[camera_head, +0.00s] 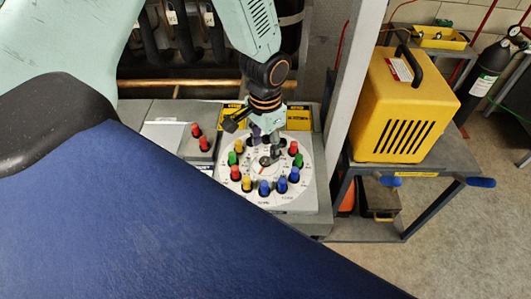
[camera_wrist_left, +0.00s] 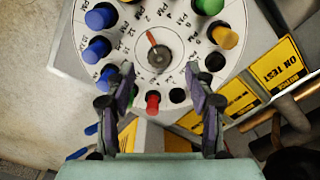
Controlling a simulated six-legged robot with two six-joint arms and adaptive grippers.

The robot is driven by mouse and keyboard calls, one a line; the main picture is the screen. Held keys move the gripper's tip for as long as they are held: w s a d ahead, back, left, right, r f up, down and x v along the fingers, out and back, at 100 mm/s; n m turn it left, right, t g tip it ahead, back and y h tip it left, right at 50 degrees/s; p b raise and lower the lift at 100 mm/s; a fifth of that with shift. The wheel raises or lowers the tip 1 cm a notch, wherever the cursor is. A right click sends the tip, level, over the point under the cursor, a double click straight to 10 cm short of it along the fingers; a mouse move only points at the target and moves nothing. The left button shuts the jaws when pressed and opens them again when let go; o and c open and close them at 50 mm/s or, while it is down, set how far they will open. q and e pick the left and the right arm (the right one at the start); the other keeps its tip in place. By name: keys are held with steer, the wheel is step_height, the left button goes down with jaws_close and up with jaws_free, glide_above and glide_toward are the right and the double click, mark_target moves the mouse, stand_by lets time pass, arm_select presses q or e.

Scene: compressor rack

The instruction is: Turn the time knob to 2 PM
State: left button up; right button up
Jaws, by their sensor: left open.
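The time dial (camera_head: 240,190) is a white round plate on a grey box, ringed by red, green, yellow and blue pegs. Its small dark time knob (camera_wrist_left: 159,58) is at the centre, and its red pointer leans up and slightly left in the left wrist view. It points near what looks like the 2 PM label, but the print is small. My left gripper (camera_head: 265,146) is over the dial from above. In the left wrist view its two fingers (camera_wrist_left: 159,72) are open, their tips on either side of the knob with gaps showing. My right gripper is not in view.
Two red pegs (camera_head: 203,144) stand on a grey box left of the dial. Yellow labels (camera_head: 299,118) lie behind it. A grey post rises at its right. Beyond are a yellow machine (camera_head: 405,105) on a cart and a black gas cylinder (camera_head: 484,78).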

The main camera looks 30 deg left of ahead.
mark_target(265, 160)
arm_select(q)
step_height(265, 160, up, 8)
steer(key=shift+s+f, duration=0.1)
steer(key=shift+f, duration=0.1)
stand_by(0.7)
